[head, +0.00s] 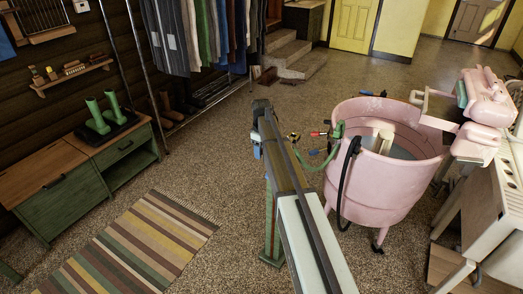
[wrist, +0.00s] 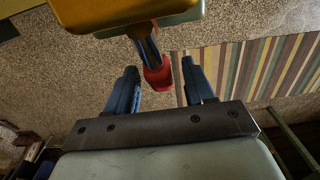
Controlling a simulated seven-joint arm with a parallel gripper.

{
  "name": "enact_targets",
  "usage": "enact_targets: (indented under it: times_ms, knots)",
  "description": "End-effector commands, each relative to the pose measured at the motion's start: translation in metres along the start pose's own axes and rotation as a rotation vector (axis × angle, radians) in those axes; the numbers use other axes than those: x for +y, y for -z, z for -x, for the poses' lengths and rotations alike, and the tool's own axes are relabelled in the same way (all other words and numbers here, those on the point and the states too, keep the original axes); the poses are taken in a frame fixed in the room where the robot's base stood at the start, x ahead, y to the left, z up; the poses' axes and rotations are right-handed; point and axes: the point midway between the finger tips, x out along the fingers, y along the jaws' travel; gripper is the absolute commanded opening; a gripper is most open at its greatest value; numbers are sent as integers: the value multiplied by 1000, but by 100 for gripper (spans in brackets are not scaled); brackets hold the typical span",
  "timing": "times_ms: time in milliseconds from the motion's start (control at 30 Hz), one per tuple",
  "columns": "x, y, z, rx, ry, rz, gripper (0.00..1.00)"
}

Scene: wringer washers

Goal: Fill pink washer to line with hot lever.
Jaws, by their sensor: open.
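The pink washer (head: 372,195) stands right of centre in the head view, with its round tub open at the top. A pale agitator (head: 383,141) stands inside; some greyish surface shows low in the tub, and I cannot make out a fill line. A red-ended lever (head: 318,133) and a blue-ended one (head: 314,152) stick out left of the tub. In the wrist view my gripper (wrist: 159,68) is open, its two blue fingers apart. A red lever end (wrist: 158,77) on a dark stem shows between them; contact is not clear. I cannot clearly make out the gripper in the head view.
A gold-coloured body (wrist: 130,14) hangs close above the fingers in the wrist view. A green hose (head: 334,150) and a black hose (head: 348,180) hang at the tub's left rim. A pink wringer (head: 485,105) stands at right. A striped rug (head: 135,245) lies on open floor.

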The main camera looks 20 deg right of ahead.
Motion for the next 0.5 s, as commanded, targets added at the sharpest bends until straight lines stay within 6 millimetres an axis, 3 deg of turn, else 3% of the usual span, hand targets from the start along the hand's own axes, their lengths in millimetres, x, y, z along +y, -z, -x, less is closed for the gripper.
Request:
enact_targets:
  times_ms: [267, 500]
  knots:
    - [0, 0, -1, 0, 0, 0, 52]
    - [0, 0, -1, 0, 0, 0, 29]
